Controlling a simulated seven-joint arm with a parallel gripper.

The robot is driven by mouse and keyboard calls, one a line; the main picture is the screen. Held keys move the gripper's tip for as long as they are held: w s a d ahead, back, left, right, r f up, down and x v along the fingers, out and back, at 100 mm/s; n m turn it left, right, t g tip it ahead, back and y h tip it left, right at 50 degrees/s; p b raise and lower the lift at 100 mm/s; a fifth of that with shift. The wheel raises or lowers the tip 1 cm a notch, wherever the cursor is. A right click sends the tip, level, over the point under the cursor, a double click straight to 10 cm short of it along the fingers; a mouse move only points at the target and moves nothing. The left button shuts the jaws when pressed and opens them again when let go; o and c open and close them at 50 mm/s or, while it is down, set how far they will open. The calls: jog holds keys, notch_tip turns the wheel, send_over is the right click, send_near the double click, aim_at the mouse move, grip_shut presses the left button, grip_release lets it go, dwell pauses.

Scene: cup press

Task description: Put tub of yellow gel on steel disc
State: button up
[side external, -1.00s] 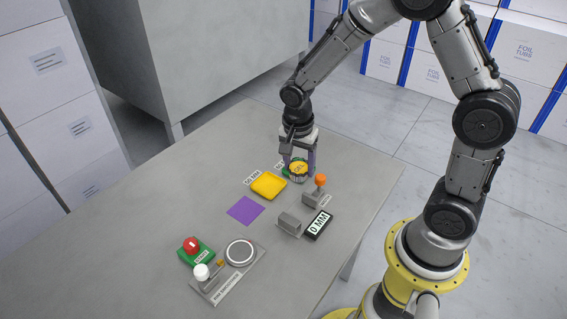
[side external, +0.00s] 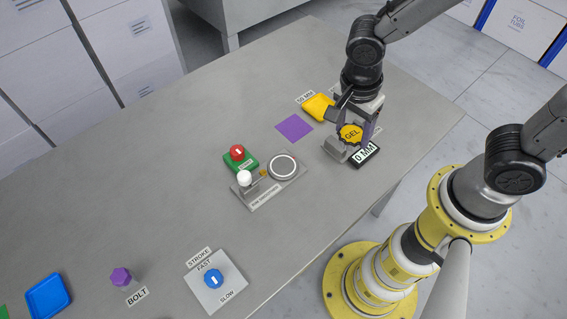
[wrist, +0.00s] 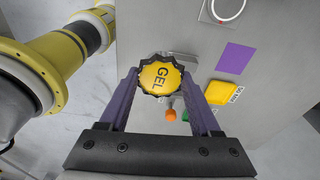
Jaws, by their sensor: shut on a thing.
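The tub of yellow gel (side external: 350,134) has a yellow scalloped lid marked GEL. It also shows in the wrist view (wrist: 160,76), between my fingertips. My gripper (side external: 354,126) is shut on the tub and holds it near the grey block and the 0 MM display, apparently above the table. The disc shows partly at the top of the wrist view (wrist: 228,7).
A white-knobbed lever (side external: 244,178) stands on the disc's plate, with a red knob on a green base (side external: 238,155) behind it. A purple square (side external: 294,128) and yellow tray (side external: 318,107) lie behind. A blue dial (side external: 212,279) is at the front.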

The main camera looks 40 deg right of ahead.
jog(key=s+a+n, duration=0.1)
jog(key=a, duration=0.2)
send_over(284, 165)
jog(key=f, duration=0.5)
jog(key=s+f, duration=0.1)
jog(key=f, duration=0.2)
jog(key=shift+f, duration=0.25)
jog(key=shift+w+a+f, duration=0.25)
jog(key=shift+w+f, duration=0.25)
jog(key=shift+f, duration=1.55)
jog(key=shift+f, duration=0.15)
jog(key=o, duration=1.4)
jog(key=shift+c, duration=0.2)
